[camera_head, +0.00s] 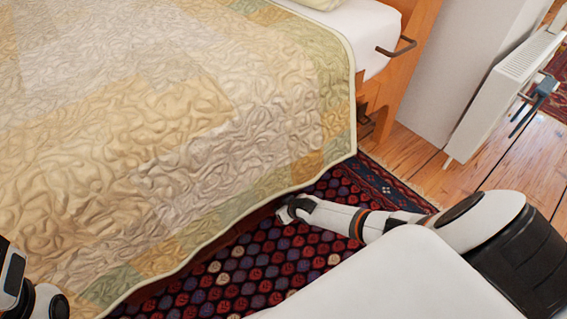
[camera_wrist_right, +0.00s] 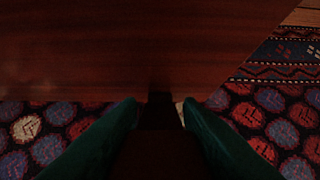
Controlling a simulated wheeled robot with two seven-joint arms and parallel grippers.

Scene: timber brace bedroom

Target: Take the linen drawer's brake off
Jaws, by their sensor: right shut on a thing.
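The linen drawer shows as a dark reddish wooden panel (camera_wrist_right: 150,45) across the top of the right wrist view, low above the rug. In the head view the quilt hides nearly all of it. My right gripper (camera_head: 284,212) is low beside the bed, at the quilt's lower edge. In the right wrist view its two fingers (camera_wrist_right: 160,115) are shut on a small dark part (camera_wrist_right: 160,100) at the panel's lower edge. It seems to be the brake, but its shape is too dark to make out. Only part of my left arm shows at the left edge.
A patchwork quilt (camera_head: 190,120) hangs over the bed's side, close to my right gripper. A patterned rug (camera_head: 275,265) covers the floor below. A wooden bed frame (camera_head: 395,75) and a white radiator (camera_head: 505,90) stand at the upper right. Bare floorboards (camera_head: 420,165) lie between them.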

